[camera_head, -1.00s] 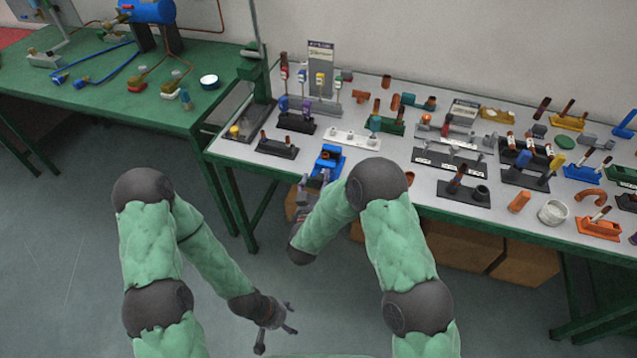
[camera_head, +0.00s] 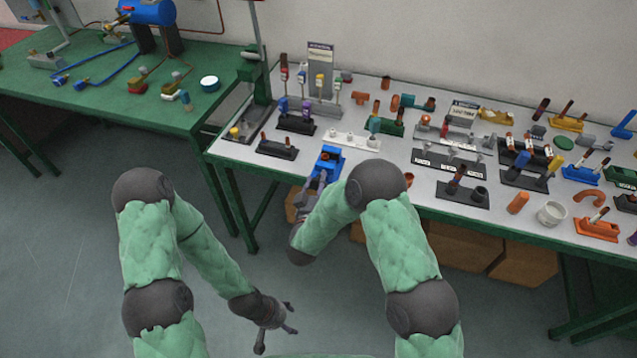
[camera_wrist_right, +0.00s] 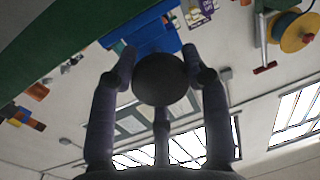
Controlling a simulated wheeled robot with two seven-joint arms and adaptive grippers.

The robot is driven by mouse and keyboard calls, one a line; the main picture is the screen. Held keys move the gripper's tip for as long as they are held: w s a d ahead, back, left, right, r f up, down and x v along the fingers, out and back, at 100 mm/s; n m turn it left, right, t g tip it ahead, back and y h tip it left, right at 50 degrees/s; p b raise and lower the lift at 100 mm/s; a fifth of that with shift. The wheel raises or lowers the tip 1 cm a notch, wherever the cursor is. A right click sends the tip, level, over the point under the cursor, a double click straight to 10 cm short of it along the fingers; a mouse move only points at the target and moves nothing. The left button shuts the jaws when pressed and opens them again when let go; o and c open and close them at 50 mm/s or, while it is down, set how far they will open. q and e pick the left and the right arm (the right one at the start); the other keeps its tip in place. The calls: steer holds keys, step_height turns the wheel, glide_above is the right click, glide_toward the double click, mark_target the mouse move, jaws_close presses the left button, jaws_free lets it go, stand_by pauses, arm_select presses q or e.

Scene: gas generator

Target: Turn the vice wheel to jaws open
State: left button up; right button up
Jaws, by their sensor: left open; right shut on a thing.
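The blue vice (camera_head: 328,158) stands at the front edge of the white-topped table. Its blue body also shows at the top of the right wrist view (camera_wrist_right: 150,38). The vice wheel (camera_wrist_right: 161,79) is a dark round shape in the right wrist view. My right gripper (camera_head: 314,183) is at the front of the vice, with its fingers shut around this wheel. In the head view the wheel is hidden by the gripper. The jaw gap is too small to judge. My left gripper (camera_head: 284,322) hangs open and empty over the floor, away from the table.
The white-topped table (camera_head: 225,148) holds several fixtures and loose parts. A black fixture (camera_head: 277,148) stands left of the vice and a white one (camera_head: 350,138) behind it. A green table (camera_head: 110,100) is at the left. Cardboard boxes (camera_head: 465,246) sit under the white-topped table.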

steer(key=n+p, duration=0.1)
steer(key=n, duration=0.1)
steer(key=r+n+p, duration=0.1)
steer(key=n, duration=0.1)
steer(key=shift+w+a, duration=0.1)
steer(key=shift+w, duration=0.05)
steer(key=shift+n+g+p, duration=0.3)
steer(key=shift+n+p, duration=0.4)
steer(key=shift+n, duration=0.9)
steer(key=shift+w, duration=0.1)
steer(key=o, duration=1.2)
steer(key=shift+a+f, duration=0.1)
steer(key=shift+a, duration=0.05)
steer(key=shift+c, duration=0.2)
steer(key=shift+f, duration=0.2)
steer(key=shift+s, duration=0.55)
steer(key=v, duration=1.1)
steer(key=shift+a, duration=0.2)
